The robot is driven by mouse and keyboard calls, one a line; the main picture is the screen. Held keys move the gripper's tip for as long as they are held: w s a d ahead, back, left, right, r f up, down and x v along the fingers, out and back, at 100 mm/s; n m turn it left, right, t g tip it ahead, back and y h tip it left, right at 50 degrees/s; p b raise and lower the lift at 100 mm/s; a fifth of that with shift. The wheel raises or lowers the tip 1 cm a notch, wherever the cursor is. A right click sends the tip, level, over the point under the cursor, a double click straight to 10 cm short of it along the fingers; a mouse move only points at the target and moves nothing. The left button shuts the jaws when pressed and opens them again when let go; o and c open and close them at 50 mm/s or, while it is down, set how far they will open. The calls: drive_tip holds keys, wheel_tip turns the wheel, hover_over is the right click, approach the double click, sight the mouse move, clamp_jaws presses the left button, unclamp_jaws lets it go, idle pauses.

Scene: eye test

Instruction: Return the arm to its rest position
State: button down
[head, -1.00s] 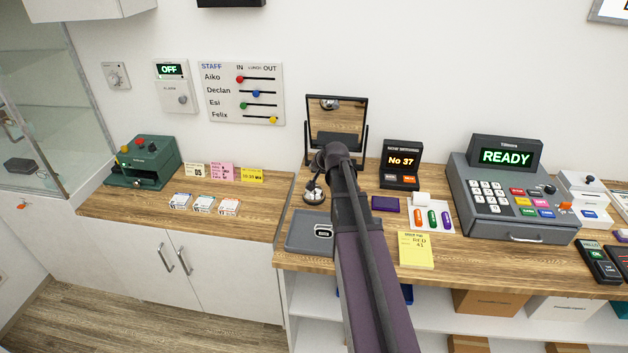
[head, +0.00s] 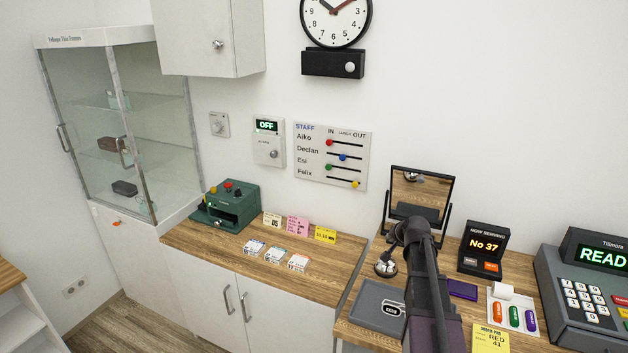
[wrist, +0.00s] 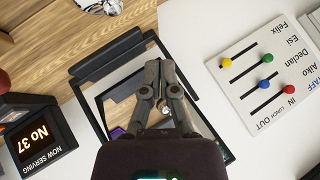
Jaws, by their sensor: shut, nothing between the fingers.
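My arm reaches up from the bottom right of the head view, over the front of the counter. My gripper shows in the wrist view (wrist: 163,68), with its two dark fingers brought together and nothing between them. It is in front of the tilting mirror (wrist: 122,110), which stands behind it. In the head view the mirror (head: 421,192) stands upright at the back of the counter, and my wrist covers its lower right part. My fingertips cannot be made out in the head view.
A grey tray (head: 367,312), a now-serving display (head: 483,250) and a till (head: 575,290) crowd the right counter. The left counter (head: 205,240) holds a green machine (head: 231,206) and several cards. A staff board (head: 332,155) and a clock (head: 336,18) hang on the wall. A glass cabinet (head: 120,130) stands left.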

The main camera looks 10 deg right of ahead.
drive_tip(key=s+a+f+n+g, duration=0.2)
drive_tip(key=s+a+n+g, duration=0.2)
drive_tip(key=s+a, duration=0.7)
drive_tip(key=s+a+f+n+g, duration=0.3)
drive_tip(key=s+a+n+g, duration=0.1)
drive_tip(key=s+a, duration=0.8)
drive_tip(key=shift+s+f+n+g, duration=0.3)
drive_tip(key=shift+s+g, duration=0.3)
drive_tip(key=shift+s, duration=0.65)
